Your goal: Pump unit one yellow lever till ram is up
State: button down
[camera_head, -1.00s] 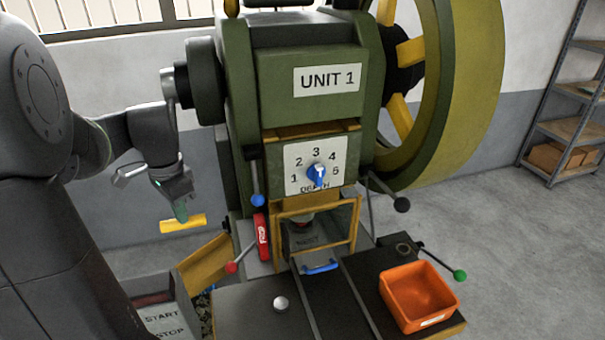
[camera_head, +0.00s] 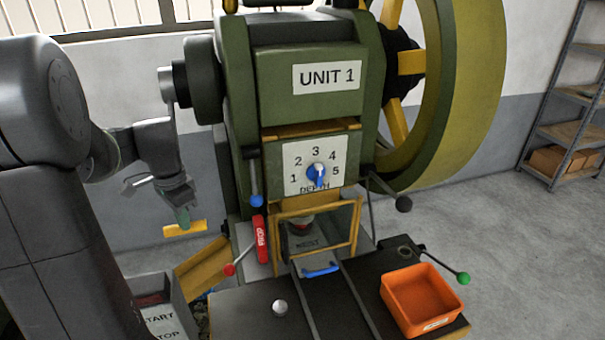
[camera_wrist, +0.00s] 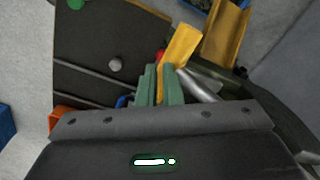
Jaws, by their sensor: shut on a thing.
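My gripper (camera_head: 182,217) is at the left of the green press marked UNIT 1 (camera_head: 326,75). Its green fingers (camera_wrist: 158,85) are shut on the yellow lever (camera_head: 198,226), whose flat end sticks out past them in the wrist view (camera_wrist: 183,43). The lever's lower part is hard to make out. The ram (camera_head: 301,222) shows only partly behind the yellow-framed guard, above the plate marked NEST (camera_head: 306,244). Its exact height is hard to tell.
Blue, red, black and green knobbed levers stick out around the press. An orange bin (camera_head: 421,300) stands on the dark bed at right. A START/STOP box (camera_head: 158,312) and yellow chute (camera_head: 203,262) lie below my gripper. A shelf (camera_head: 565,130) is far right.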

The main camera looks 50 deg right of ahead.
jog(key=shift+s+a+f, duration=0.15)
jog(key=shift+a+f, duration=0.05)
jog(key=shift+f, duration=0.25)
jog(key=shift+w+d+f+b, duration=0.2)
jog(key=shift+w+f, duration=0.1)
jog(key=shift+f, duration=0.2)
jog(key=shift+w+d+f+b, duration=0.1)
jog(key=shift+w+f+b, duration=0.15)
jog(key=shift+f, duration=0.2)
jog(key=shift+r+p, duration=0.3)
jog(key=s+a+r+p, duration=0.1)
jog(key=s+r+p, duration=0.1)
jog(key=r+p, duration=0.2)
jog(key=s+a+r+p, duration=0.2)
jog(key=s+r+p, duration=0.1)
jog(key=r, duration=0.6)
jog(key=shift+s+r+p, duration=0.25)
jog(key=shift+r+p, duration=0.05)
jog(key=shift+p, duration=0.25)
